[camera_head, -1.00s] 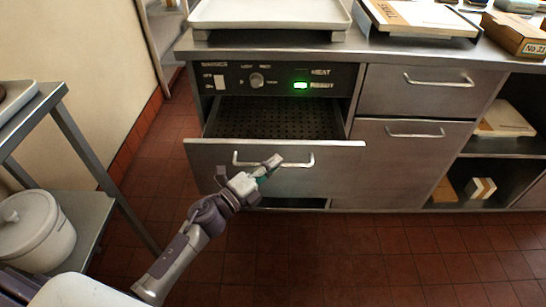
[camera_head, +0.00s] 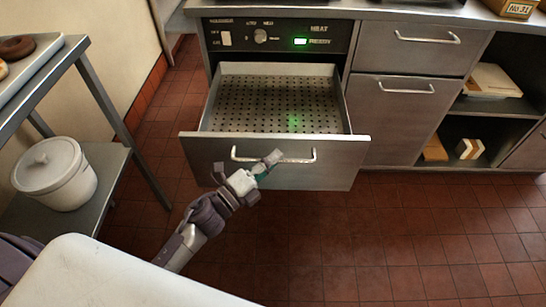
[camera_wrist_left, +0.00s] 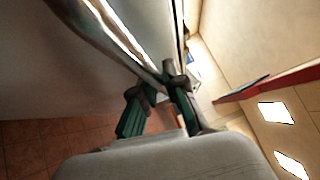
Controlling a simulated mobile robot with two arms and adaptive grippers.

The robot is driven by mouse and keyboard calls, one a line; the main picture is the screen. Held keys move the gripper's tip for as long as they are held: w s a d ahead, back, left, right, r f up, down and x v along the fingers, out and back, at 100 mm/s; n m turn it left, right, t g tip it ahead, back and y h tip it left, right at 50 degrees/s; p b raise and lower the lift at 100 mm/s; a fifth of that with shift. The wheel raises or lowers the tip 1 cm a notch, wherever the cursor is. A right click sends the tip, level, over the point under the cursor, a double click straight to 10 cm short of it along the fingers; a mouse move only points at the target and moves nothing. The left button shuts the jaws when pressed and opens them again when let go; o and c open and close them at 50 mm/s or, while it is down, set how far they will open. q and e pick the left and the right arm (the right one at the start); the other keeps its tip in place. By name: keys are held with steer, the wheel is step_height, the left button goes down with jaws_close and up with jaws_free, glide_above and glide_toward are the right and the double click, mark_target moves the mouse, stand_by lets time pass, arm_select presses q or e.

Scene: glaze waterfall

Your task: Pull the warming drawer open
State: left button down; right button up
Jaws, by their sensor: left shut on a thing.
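The warming drawer (camera_head: 330,172) is pulled well out of the steel counter, below the control panel (camera_head: 281,37) with its lit green light. Its perforated floor (camera_head: 275,103) is bare. A bar handle (camera_head: 300,159) runs across its front. My left gripper (camera_head: 266,166) is shut on the handle, left of its middle. In the left wrist view the fingers (camera_wrist_left: 160,85) close around the bright handle bar. My right gripper is not in view.
Closed drawers with bar handles (camera_head: 427,39) are to the right, then open shelves with small boxes (camera_head: 469,149). A side rack at left holds a white lidded pot (camera_head: 55,173). The red tile floor (camera_head: 330,240) in front is clear.

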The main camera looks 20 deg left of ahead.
arm_select(q)
steer(key=c, duration=1.2)
jaws_free()
steer(key=v, duration=1.2)
